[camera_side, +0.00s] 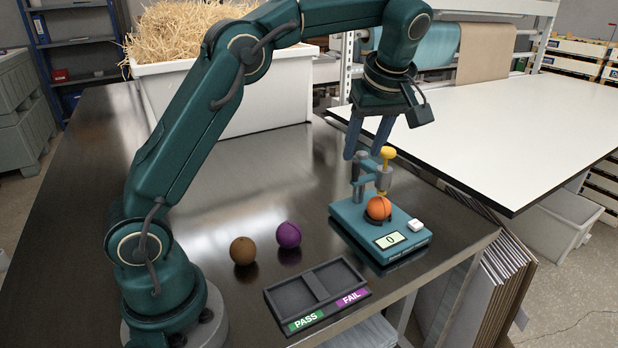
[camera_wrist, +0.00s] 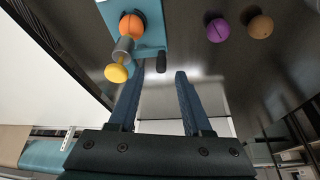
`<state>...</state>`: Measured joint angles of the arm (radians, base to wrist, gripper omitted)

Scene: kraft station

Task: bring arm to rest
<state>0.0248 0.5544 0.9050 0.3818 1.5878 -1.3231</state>
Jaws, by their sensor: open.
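My gripper (camera_side: 368,138) hangs above and behind the teal test device, with its two blue fingers apart and nothing between them. In the wrist view the gripper (camera_wrist: 157,85) is also open and empty. The test device (camera_side: 352,222) stands at the table's right side, with a display reading 0 and a white button. An orange ball (camera_side: 378,208) sits on it under the yellow-topped plunger (camera_side: 387,160). The orange ball also shows in the wrist view (camera_wrist: 131,25), beside the plunger's yellow knob (camera_wrist: 116,73).
A brown ball (camera_side: 243,251) and a purple ball (camera_side: 288,235) lie apart on the dark table. In front is a two-compartment tray (camera_side: 316,284) marked PASS and FAIL, both compartments empty. A white bin of straw (camera_side: 225,95) stands behind. A white table (camera_side: 500,125) is at right.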

